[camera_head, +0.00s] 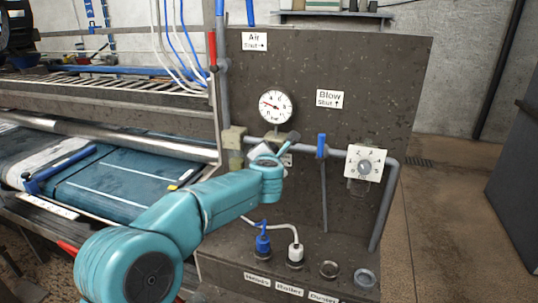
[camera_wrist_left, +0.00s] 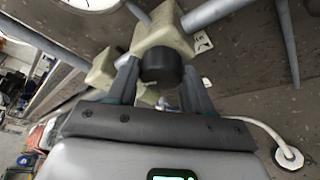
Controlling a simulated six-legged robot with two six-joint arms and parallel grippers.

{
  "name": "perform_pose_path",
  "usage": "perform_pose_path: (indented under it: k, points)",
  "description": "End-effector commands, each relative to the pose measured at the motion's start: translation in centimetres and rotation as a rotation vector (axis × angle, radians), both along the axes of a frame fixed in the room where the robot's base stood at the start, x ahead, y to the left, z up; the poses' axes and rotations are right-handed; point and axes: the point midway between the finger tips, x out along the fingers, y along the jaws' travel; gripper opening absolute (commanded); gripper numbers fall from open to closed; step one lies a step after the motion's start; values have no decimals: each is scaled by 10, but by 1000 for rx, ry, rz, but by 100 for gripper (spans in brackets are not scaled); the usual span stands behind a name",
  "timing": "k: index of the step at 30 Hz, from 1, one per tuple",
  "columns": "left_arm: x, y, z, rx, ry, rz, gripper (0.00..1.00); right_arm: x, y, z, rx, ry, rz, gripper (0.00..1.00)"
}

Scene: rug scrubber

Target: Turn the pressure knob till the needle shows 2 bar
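The round white pressure gauge (camera_head: 276,106) is on the dark panel in the head view. Its red needle points left and slightly up; the exact reading is too small to tell. Below it is the beige regulator (camera_head: 233,138), partly hidden by my left arm. The black pressure knob (camera_wrist_left: 161,65) shows in the left wrist view under the beige regulator body (camera_wrist_left: 160,28). My left gripper (camera_wrist_left: 160,80) has one finger on each side of the knob, very close to it. Whether both fingers press on it is unclear. My right gripper is out of view.
A blue-handled valve (camera_head: 321,146) on a grey pipe and a white-plated dial (camera_head: 365,164) are to the right. Blue and white hose plugs (camera_head: 263,243) stand on the ledge below. A conveyor with a teal rug (camera_head: 120,185) is at the left.

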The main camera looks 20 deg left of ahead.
Motion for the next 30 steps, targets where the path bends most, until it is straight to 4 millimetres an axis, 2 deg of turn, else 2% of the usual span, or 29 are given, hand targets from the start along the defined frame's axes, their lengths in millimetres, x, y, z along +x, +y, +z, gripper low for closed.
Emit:
perform_pose_path:
  k: [1,2,10,14,17,21,30]
  points:
    - [0,0,2,0,-3,0,67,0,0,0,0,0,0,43]
    - [0,0,2,0,-2,1,74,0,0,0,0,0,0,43]
    - [0,0,0,0,0,0,74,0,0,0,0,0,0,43]
    - [-9,-3,1,0,0,0,74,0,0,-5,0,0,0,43]
    - [-26,-7,5,0,-2,-2,74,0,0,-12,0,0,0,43]
    - [-61,-17,15,0,-3,-3,74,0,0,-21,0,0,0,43]
    - [-128,-35,34,0,-1,-2,74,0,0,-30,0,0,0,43]
